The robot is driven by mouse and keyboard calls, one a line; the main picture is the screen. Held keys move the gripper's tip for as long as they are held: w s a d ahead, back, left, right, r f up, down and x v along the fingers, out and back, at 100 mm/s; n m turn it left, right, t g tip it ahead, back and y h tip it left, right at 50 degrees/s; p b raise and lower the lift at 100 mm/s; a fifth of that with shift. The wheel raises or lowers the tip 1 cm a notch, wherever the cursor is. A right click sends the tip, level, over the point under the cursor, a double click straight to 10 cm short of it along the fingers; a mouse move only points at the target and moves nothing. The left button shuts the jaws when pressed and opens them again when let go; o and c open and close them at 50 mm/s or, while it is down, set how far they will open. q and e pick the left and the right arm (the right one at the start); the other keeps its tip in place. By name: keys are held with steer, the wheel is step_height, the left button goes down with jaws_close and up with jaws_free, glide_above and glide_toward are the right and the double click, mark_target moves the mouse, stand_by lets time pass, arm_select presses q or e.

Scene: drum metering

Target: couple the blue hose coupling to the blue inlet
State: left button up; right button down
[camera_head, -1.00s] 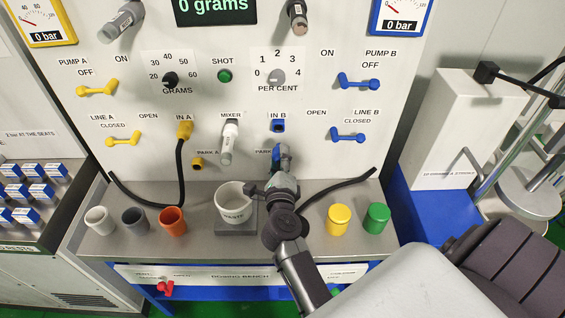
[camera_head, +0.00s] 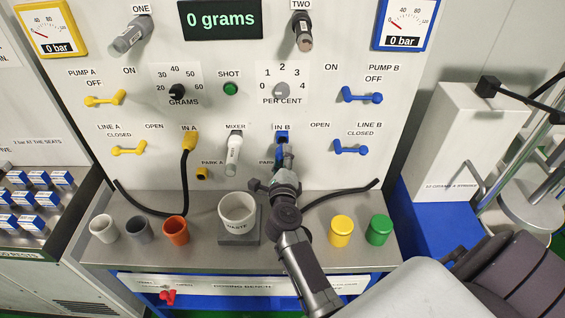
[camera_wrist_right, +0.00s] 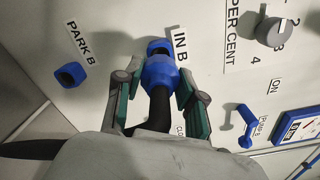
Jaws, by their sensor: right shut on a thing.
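The blue hose coupling (camera_wrist_right: 160,73) is on the end of a black hose (camera_wrist_right: 158,110). My right gripper (camera_wrist_right: 158,88) is shut on the coupling, one finger on each side of it. The blue inlet (camera_head: 282,136) sits under the IN B label on the panel. In the right wrist view the inlet (camera_wrist_right: 157,45) shows a dark upper part just beyond the coupling's front end. The coupling is lined up close in front of it; I cannot tell whether they touch or are joined. My left gripper is not in view.
The blue PARK B socket (camera_wrist_right: 71,75) is empty. The MIXER nozzle (camera_head: 233,155) hangs left of my right gripper. The waste cup (camera_head: 238,211) stands below, with yellow (camera_head: 341,231) and green (camera_head: 379,230) cups to the right. The blue LINE B handle (camera_head: 350,149) is at right.

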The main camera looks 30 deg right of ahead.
mark_target(282, 144)
steer(key=shift+w+d, duration=0.2)
steer(key=shift+w, duration=0.15)
steer(key=shift+p, duration=0.5)
stand_by(1.5)
steer(key=shift+x, duration=1.65)
steer(key=c, duration=1.1)
jaws_free()
steer(key=shift+r, duration=0.15)
steer(key=o, duration=0.5)
steer(key=shift+w+d, duration=0.1)
steer(key=shift+w, duration=0.05)
steer(key=shift+s, duration=0.2)
